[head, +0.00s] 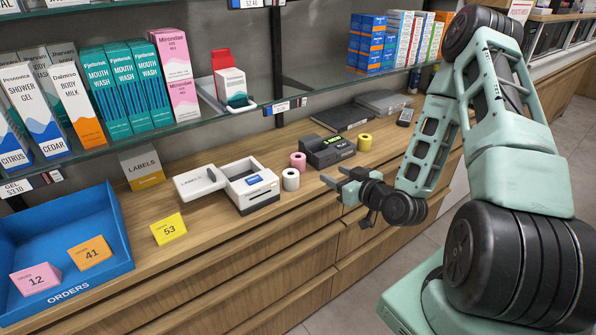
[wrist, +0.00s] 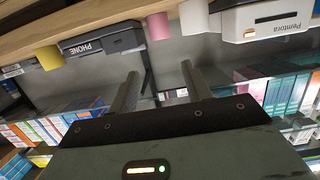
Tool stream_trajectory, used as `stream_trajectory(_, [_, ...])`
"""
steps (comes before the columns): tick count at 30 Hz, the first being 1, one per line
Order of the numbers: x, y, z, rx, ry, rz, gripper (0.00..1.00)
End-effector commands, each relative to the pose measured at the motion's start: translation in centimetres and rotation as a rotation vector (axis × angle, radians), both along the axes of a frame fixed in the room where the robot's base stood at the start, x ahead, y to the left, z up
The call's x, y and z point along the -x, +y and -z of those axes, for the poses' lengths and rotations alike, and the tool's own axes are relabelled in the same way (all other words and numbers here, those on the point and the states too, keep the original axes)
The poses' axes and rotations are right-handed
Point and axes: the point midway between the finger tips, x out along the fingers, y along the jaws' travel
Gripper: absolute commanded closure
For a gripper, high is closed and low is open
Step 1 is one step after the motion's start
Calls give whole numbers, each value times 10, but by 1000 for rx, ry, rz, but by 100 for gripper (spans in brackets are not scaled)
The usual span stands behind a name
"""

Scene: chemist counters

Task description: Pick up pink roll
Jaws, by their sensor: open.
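The pink roll (head: 298,160) stands on the wooden counter between the white roll and the black phone device. It also shows in the wrist view (wrist: 158,26), near the top, beside the white roll. My gripper (head: 346,184) is open and empty in front of the counter, to the right of the pink roll and apart from it. In the wrist view its two fingers (wrist: 160,90) point up toward the rolls, with nothing between them.
A white roll (head: 290,180) stands just in front of the pink one. A white label printer (head: 252,187) is to the left. A black phone (head: 327,151) and a yellow roll (head: 364,142) are to the right. A glass shelf (head: 200,118) with boxes hangs above.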

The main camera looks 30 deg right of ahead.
Motion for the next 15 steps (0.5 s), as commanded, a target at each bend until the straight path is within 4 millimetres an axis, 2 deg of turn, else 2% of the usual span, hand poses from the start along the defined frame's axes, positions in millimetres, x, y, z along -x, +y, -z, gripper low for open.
stream_trajectory(1, [-7, 1, 8, 4, -4, -3, 51])
stream_trajectory(4, [-25, 2, 3, 0, -2, -3, 51])
stream_trajectory(10, [-65, 4, 10, -2, -1, -3, 51])
stream_trajectory(15, [-89, 4, 17, -1, 2, -2, 51])
